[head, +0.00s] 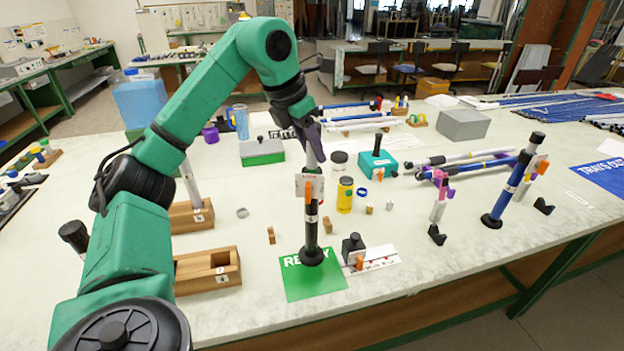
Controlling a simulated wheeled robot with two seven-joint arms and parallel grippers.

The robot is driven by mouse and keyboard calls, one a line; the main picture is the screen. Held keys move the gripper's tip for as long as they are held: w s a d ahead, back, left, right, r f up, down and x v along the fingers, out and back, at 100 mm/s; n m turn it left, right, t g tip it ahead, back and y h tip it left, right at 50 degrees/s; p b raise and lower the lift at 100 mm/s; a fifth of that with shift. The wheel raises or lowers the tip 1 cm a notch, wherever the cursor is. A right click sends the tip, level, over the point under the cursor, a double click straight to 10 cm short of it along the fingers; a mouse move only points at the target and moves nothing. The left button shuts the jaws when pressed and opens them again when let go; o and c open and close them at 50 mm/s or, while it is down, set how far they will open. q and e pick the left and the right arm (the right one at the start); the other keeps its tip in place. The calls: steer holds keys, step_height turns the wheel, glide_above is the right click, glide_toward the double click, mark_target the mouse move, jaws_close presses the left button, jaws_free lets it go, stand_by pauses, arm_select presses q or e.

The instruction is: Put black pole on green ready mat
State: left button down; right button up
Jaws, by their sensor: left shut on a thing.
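The black pole (311,222) stands upright over the green ready mat (320,285), with its round black base in front of the mat's back part. I cannot tell for sure whether the base touches the mat. The pole's upper part looks pale, and a white card with an orange clip sits at its middle. My left gripper (311,138) is shut on the top of the pole, coming down from above. The base covers part of the mat's white lettering. My right gripper is not in view.
A small black and orange device (354,250) stands just right of the mat. Wooden blocks (208,270) with slots lie to its left. A yellow can (345,195) stands behind. A blue pole (512,185) stands at the right. The table between mat and blue pole is partly clear.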

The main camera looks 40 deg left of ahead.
mark_target(308, 161)
arm_select(q)
step_height(308, 161, down, 5)
steer(key=shift+s+f, duration=0.1)
steer(key=shift+c, duration=2.4)
jaws_free()
steer(key=d+p+v, duration=0.1)
steer(key=v, duration=1.1)
steer(key=shift+a, duration=0.45)
